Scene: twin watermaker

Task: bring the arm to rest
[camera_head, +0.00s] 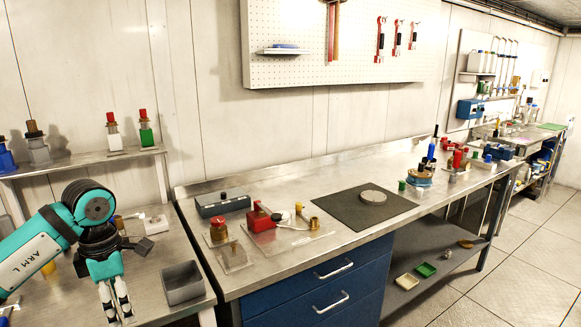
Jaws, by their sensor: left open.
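My left arm (35,258), teal and black with "ARM L" on it, comes in from the left edge. Its gripper (117,312) points down over the left metal bench, with its two fingers apart and nothing visible between them. The gripper is left of a grey open box (183,282) and apart from it. The fingertips are close to the bottom edge of the picture, so their height above the bench is hard to tell. My right arm and gripper are not in view.
A shelf (80,165) with several bottles stands behind the arm. The steel workbench (300,205) to the right carries a dark mat (345,212), a red device (260,216) and a black box (223,204). A white device (155,222) sits behind the grey box.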

